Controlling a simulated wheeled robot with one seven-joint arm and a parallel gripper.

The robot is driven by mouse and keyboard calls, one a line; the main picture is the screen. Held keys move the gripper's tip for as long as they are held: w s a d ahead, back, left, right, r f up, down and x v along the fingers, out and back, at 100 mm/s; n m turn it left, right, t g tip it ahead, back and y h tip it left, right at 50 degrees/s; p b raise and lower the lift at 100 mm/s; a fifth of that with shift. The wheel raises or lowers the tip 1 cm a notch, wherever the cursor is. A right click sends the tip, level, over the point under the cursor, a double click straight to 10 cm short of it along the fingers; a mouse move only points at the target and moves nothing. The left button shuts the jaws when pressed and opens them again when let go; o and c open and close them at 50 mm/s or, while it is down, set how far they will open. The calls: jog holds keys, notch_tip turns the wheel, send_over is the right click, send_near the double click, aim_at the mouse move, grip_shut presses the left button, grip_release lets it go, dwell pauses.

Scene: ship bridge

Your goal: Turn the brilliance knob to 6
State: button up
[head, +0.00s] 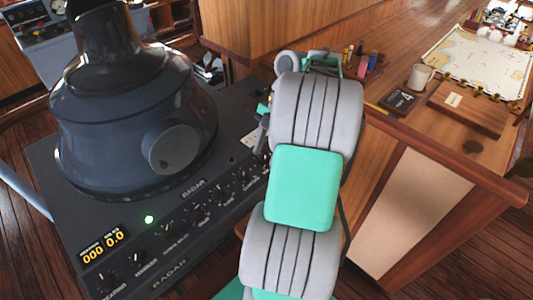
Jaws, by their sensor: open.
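The radar console (60,190) stands at the left, with a row of small black knobs along its sloping front panel. One knob (138,260) near the front end has a label beside it that may read brilliance; the print is too small to be sure. Its pointer setting cannot be read. My gripper (262,125) shows only as a small dark part at the left edge of my grey and green arm, over the far end of the panel. Its fingertips are hidden behind the arm. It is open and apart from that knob.
The dark radar hood (125,110) rises from the console top. An orange display (103,246) and a lit green lamp (149,219) are on the panel. A wooden chart table (440,145) at right holds a mug (419,77), a wooden box (468,108) and a chart (480,62).

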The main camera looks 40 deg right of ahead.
grip_shut()
dwell(0.4)
jog(key=shift+m, duration=0.3)
